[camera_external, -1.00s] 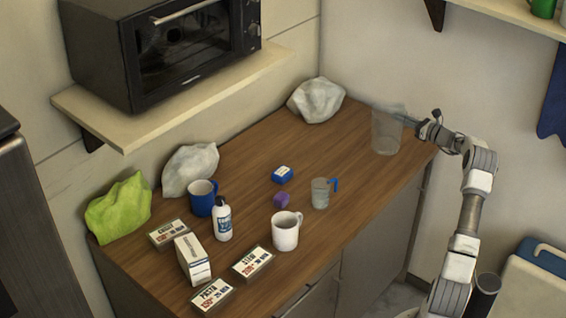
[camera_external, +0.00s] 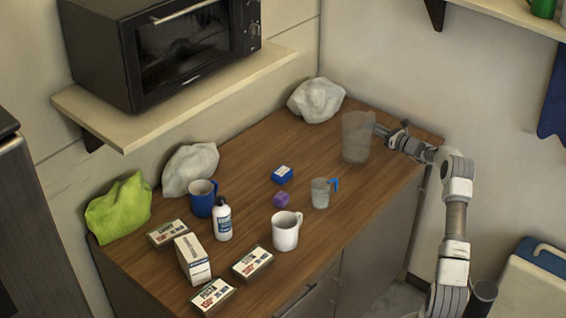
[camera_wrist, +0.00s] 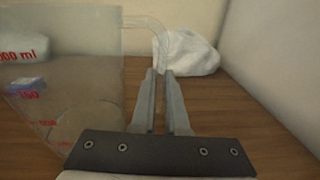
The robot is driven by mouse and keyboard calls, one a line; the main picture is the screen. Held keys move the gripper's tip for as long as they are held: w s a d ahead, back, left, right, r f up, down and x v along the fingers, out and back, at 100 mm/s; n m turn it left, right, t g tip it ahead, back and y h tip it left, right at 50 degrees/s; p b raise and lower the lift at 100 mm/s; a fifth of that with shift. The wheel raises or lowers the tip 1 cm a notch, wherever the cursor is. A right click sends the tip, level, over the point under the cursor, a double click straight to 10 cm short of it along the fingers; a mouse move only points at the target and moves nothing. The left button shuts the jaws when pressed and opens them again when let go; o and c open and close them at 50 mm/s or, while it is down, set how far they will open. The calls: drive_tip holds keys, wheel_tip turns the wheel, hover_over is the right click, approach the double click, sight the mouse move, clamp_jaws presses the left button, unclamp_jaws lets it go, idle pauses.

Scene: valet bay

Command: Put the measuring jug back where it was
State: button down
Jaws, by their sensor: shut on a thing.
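The measuring jug (camera_external: 356,140) is a large translucent vessel towards the back right of the wooden counter (camera_external: 240,150), and it looks upright. In the wrist view the jug (camera_wrist: 75,80) fills the left side, with red volume marks on its wall. My gripper (camera_external: 381,131) comes from the right and is shut on the jug's clear handle. In the wrist view the gripper's fingers (camera_wrist: 160,75) meet at that handle. I cannot tell whether the jug's base touches the counter.
A small clear cup with a blue handle (camera_external: 320,194), a blue box (camera_external: 282,175), a purple block (camera_external: 281,200) and a white mug (camera_external: 286,232) stand left and front of the jug. A pale crumpled bag (camera_external: 316,100) lies behind. Bare wood surrounds the jug.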

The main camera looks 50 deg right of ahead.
drive_tip(key=shift+f, duration=1.7)
drive_tip(key=shift+b, duration=0.3)
drive_tip(key=shift+f, duration=0.2)
drive_tip(key=c, duration=0.9)
unclamp_jaws()
drive_tip(key=shift+r, duration=0.2)
drive_tip(key=s, duration=0.8)
drive_tip(key=s+p, duration=0.1)
drive_tip(key=s, duration=0.3)
drive_tip(key=shift+a, duration=0.3)
